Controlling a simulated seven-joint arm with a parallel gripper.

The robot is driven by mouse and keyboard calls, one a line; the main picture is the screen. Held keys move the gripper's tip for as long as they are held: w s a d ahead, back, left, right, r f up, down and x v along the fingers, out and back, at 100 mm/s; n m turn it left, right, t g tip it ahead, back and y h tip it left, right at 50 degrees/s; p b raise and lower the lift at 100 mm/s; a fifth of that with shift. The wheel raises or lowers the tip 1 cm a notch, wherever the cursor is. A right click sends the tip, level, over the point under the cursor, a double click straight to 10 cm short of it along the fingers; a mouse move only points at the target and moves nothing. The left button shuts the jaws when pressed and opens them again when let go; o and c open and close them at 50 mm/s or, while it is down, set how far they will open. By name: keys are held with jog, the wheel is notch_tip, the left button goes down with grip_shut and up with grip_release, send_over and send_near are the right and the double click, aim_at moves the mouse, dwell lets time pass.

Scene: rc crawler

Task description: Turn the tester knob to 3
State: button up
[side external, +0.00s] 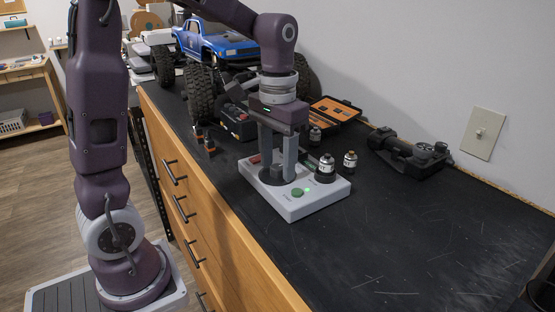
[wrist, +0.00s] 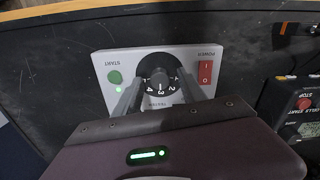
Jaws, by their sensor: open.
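The tester is a light grey box (side external: 318,204) on the black bench. Its dark round knob (wrist: 159,76) has white numerals, with 2, 3 and 4 legible; I cannot tell clearly which setting its pointer marks. My gripper (side external: 278,171) points down over the tester, with its fingers apart on either side of the knob. In the wrist view my gripper (wrist: 158,82) straddles the knob, and I cannot tell whether either finger touches it. The fingers partly hide the panel. A green START button (wrist: 115,77) and a red POWER switch (wrist: 205,72) flank the knob.
A dark cylinder with a pale band (side external: 326,166) stands at the tester's back corner, and a similar one (side external: 350,160) is just behind. A blue crawler truck (side external: 222,44), an open orange-lined case (side external: 335,110) and a black device (side external: 408,155) lie farther back.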

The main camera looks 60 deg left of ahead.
aim_at(277, 167)
jog(key=shift+r, duration=0.1)
notch_tip(277, 167, up, 7)
jog(key=shift+f, duration=0.1)
dwell(0.4)
jog(key=s+d+f+m+t, duration=0.1)
jog(key=s+d+t, duration=0.1)
jog(key=s, duration=0.6)
jog(key=s+d+f+m+t, duration=0.1)
jog(key=s+d+f+t, duration=0.1)
jog(key=s, duration=0.6)
jog(key=shift+d+t, duration=0.8)
jog(key=shift+d, duration=0.25)
